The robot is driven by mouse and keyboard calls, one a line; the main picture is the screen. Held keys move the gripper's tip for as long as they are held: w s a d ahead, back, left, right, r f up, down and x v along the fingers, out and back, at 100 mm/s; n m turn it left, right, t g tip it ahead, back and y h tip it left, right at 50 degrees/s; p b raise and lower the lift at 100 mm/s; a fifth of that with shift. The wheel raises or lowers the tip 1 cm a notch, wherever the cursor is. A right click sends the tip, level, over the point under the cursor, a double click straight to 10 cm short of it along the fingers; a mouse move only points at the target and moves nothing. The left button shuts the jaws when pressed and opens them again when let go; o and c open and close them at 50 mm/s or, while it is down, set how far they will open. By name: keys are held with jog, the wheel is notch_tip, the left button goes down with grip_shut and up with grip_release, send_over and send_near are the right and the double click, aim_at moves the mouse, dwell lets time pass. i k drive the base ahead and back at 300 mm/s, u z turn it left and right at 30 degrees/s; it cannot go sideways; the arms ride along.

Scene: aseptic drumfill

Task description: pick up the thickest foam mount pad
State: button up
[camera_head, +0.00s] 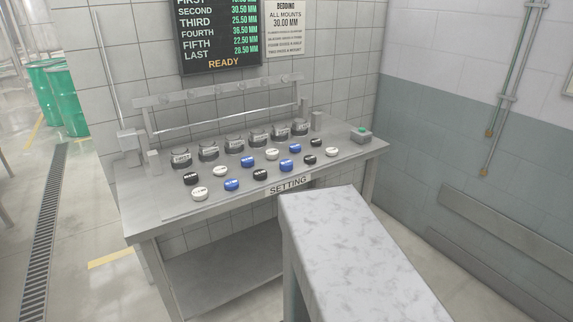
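Several round pads in black, white and blue lie in rows on the front of the steel bench (152,216). They include a blue pad (231,184), a white pad (200,194), a black pad (191,178), a black pad (260,175), a blue pad (290,162) and a white pad (332,152). Their printed labels are too small to read, and I cannot tell which is thickest. Behind them stands a row of grey round mounts, such as the leftmost mount (181,158). My gripper is not in view.
A marbled flat-topped block (350,250) stands in front of the bench's right part. A rail (225,90) spans the bench's back. The wall display (218,35) lists millimetre values and READY; a notice (285,25) reads "all mounts 30.00 mm".

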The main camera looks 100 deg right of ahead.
aim_at(285, 165)
jog(key=z, duration=0.05)
jog(key=k, duration=1.5)
jog(key=z, duration=0.75)
jog(key=k, duration=0.95)
jog(key=u, duration=0.2)
jog(key=i, duration=0.95)
jog(key=z, duration=0.05)
